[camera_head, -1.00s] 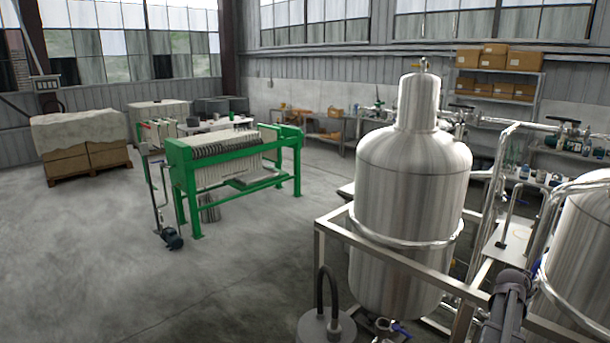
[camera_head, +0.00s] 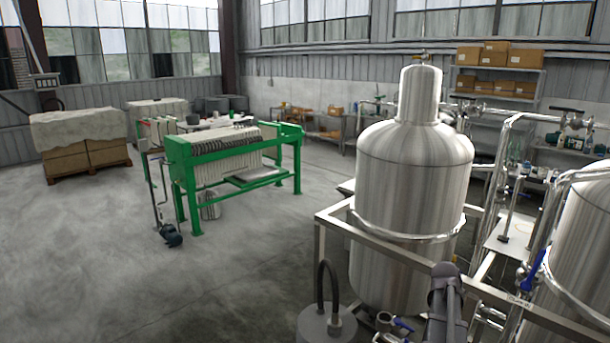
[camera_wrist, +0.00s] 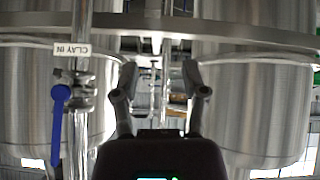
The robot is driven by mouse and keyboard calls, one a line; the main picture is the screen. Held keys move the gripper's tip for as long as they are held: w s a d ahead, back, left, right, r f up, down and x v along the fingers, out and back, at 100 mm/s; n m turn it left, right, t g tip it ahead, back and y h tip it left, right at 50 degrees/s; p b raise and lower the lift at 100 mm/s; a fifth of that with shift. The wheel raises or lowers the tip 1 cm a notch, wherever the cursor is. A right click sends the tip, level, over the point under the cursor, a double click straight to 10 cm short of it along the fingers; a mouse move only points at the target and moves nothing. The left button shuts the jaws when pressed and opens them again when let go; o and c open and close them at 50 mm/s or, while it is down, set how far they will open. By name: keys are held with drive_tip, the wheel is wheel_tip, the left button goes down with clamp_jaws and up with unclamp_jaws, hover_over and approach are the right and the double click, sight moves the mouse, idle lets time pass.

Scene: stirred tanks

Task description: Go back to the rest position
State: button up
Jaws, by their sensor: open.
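My gripper (camera_wrist: 160,84) is open in the wrist view, its two dark fingers apart with nothing held between them. To its left is a steel pipe with a blue lever valve (camera_wrist: 58,122), the lever hanging down along the pipe. The finger tips stand apart from the lever. In the head view a grey part of my arm shows at the bottom, but the gripper itself is not visible there. A blue valve handle (camera_head: 534,268) shows beside the pipes at the right.
A tall steel tank (camera_head: 410,190) stands in a metal frame (camera_head: 335,222), with a second tank (camera_head: 588,240) at the right edge. Pipes (camera_head: 505,170) run between them. A green filter press (camera_head: 235,165) stands further back. The concrete floor at left is open.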

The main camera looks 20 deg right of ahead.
drive_tip(key=w+a+f+n+y+b, duration=0.1)
drive_tip(key=w+a+f+n+y, duration=0.1)
drive_tip(key=a, duration=0.8)
drive_tip(key=w+a+f+n+y, duration=0.1)
drive_tip(key=w+a+f+n, duration=0.15)
drive_tip(key=a, duration=0.65)
drive_tip(key=w+a+f+n+y+b, duration=0.1)
drive_tip(key=w+a+f+y, duration=0.1)
drive_tip(key=a, duration=0.8)
drive_tip(key=s+a+f+n+g+y+b, duration=0.1)
drive_tip(key=s+a+n, duration=0.2)
drive_tip(key=a, duration=1)
drive_tip(key=s+a+f+n+g+y+b, duration=0.1)
drive_tip(key=s+a+f+n+g+y, duration=0.1)
drive_tip(key=a, duration=1.1)
drive_tip(key=shift+s+a+n, duration=0.4)
drive_tip(key=shift+s+n, duration=0.35)
drive_tip(key=shift+s, duration=0.1)
drive_tip(key=shift+f, duration=0.1)
